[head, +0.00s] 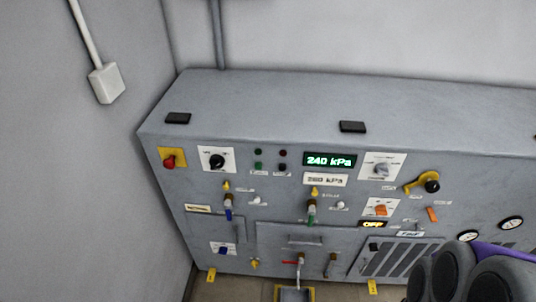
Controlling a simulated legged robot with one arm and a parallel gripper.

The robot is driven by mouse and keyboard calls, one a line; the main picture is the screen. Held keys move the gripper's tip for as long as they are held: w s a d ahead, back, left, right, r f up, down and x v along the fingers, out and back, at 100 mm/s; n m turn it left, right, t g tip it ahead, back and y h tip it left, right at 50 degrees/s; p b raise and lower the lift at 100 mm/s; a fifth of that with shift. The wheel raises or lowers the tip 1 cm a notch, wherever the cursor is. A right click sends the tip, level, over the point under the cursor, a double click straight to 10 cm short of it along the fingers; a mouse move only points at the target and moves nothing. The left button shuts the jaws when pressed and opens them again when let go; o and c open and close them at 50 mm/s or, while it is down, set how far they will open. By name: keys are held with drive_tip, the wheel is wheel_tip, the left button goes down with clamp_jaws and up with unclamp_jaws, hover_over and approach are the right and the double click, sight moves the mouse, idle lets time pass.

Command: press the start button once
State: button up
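The grey control panel (290,190) fills the front of a long cabinet. Dark rounded parts of my arm with a purple piece show at the lower right. My gripper's fingers are not visible.
A red emergency-type button (169,162) on a yellow plate is at the panel's left. A yellow lever with a black knob (432,186), an orange switch (380,210) and gauges (510,223) are to the right. The cabinet top (270,103) is mostly clear.

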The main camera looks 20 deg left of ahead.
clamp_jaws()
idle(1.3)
